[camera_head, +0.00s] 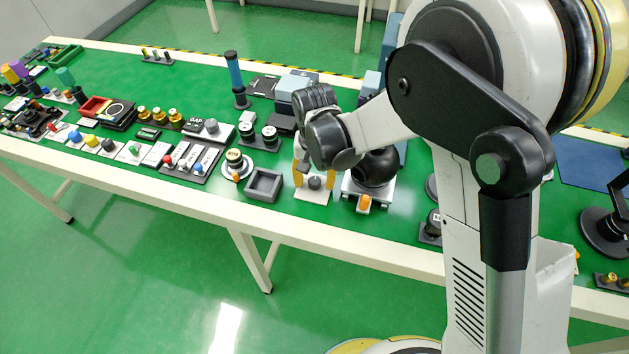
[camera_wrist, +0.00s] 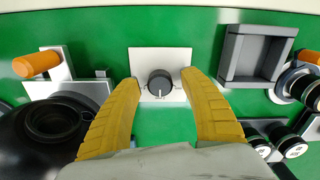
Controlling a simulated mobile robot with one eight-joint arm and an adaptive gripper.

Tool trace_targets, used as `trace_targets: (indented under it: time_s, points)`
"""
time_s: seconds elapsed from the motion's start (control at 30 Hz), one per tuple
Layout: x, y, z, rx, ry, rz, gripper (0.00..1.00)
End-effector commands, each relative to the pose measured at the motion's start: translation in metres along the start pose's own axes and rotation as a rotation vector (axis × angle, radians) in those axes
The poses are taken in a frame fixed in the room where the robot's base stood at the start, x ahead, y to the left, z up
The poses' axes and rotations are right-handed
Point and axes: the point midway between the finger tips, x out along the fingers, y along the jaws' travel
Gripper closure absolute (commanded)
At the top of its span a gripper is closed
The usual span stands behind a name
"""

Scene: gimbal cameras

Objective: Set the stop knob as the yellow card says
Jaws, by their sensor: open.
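A dark round knob (camera_wrist: 160,84) sits on a white square plate (camera_wrist: 146,60) in the wrist view. A white pointer mark on the knob points toward the bottom of the picture. My gripper (camera_wrist: 161,77) is open, with one yellow finger on each side of the knob, apart from it. In the head view the knob (camera_head: 314,183) and its plate (camera_head: 313,196) lie near the table's front edge, under my gripper (camera_head: 312,177). My arm hides part of the area behind. I cannot make out a yellow card or any lettering on the plate.
A grey square tray (camera_head: 264,186) stands left of the plate in the head view. An orange-handled fixture (camera_head: 364,203) stands to its right, beside a black round body (camera_head: 376,168). Several switches and knobs crowd the table's left. Green table shows around the plate.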

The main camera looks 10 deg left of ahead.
Motion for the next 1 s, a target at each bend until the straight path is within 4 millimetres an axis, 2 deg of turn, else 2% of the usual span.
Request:
trace_targets:
  time_s: [0.13, 0.17, 0.3, 0.67, 1.0]
  points:
    - [-0.0005, 0.0, -0.0001, 0.0, 0.0, 0.0, 0.48]
    - [-0.0005, 0.0, -0.0001, 0.0, 0.0, 0.0, 0.56]
    - [-0.0006, 0.0, -0.0001, 0.0, 0.0, 0.0, 0.99]
    - [-0.0005, 0.0, -0.0001, -0.035, 0.0, 0.0, 1.0]
    - [-0.0004, 0.0, -0.0001, -0.25, 0.0, 0.0, 1.0]
